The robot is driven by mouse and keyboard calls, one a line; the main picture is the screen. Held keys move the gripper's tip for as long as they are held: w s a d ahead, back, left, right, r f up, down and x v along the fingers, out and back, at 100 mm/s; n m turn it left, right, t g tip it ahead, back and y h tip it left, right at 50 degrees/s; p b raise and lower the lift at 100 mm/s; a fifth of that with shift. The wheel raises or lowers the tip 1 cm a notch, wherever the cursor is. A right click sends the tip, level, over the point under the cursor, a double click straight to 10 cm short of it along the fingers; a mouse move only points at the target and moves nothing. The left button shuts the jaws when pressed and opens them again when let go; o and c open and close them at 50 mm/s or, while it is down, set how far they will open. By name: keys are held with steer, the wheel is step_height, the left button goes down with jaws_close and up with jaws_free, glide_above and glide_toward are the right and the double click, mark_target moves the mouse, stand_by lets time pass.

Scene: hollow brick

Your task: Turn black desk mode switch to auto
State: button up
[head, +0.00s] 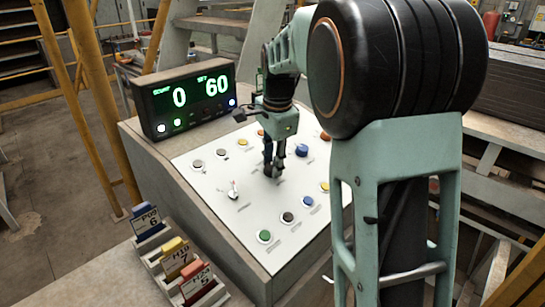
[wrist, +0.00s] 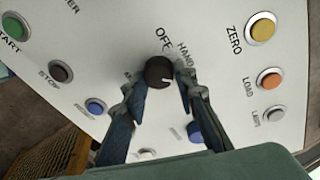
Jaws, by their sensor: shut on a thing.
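The black mode switch (wrist: 159,72) is a round knob on the pale panel in the wrist view. The label OFF is above it, HAND is at its upper right, and a partly covered label starting with A is at its left. A small light mark shows low on the knob. My gripper (wrist: 161,86) has one finger on each side of the knob and is shut on it. In the head view my gripper (head: 271,168) points down at the middle of the desk panel, and its fingers hide the knob.
The panel (head: 210,210) carries several coloured buttons around my gripper, including a blue one (head: 302,151) and a green one (head: 264,236). A display (head: 190,100) reading 0 and 60 stands behind. Tagged card holders (head: 175,257) sit at front left.

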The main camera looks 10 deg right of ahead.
steer(key=shift+m+p, duration=0.4)
steer(key=shift+m, duration=0.4)
steer(key=o, duration=1.1)
steer(key=r, duration=0.4)
steer(key=s+r, duration=0.1)
steer(key=r, duration=0.3)
steer(key=s+r, duration=0.1)
steer(key=r, duration=0.3)
steer(key=shift+d, duration=0.15)
steer(key=shift+f, duration=0.1)
